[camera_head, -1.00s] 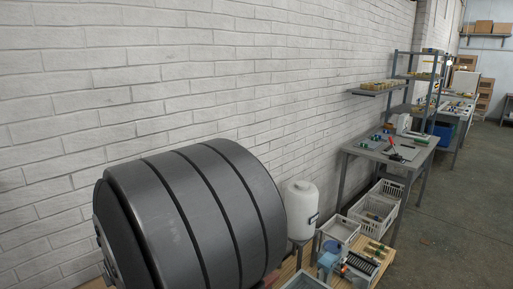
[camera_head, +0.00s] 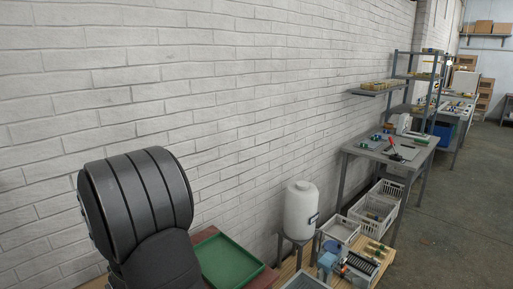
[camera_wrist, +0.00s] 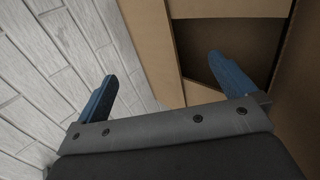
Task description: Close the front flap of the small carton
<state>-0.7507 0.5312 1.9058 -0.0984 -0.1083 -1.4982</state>
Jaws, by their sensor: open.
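In the wrist view, brown cardboard of the small carton (camera_wrist: 151,40) fills the middle and right. Its panels frame a dark opening (camera_wrist: 225,45). I cannot tell for sure which panel is the front flap. My gripper (camera_wrist: 166,82) is open, with two blue fingers spread wide and nothing between them. The right finger overlaps the dark opening in the picture; the left finger is over the wall side. Whether either touches cardboard is unclear. In the head view I cannot make out the carton or the fingers; my dark arm fills the lower left.
A white brick wall (camera_head: 250,90) runs along the left, also close in the wrist view (camera_wrist: 35,85). A green tray (camera_head: 226,264) lies right of my arm. A white tank (camera_head: 300,212) stands beyond it. Crates (camera_head: 372,212) and a workbench (camera_head: 400,150) are further right.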

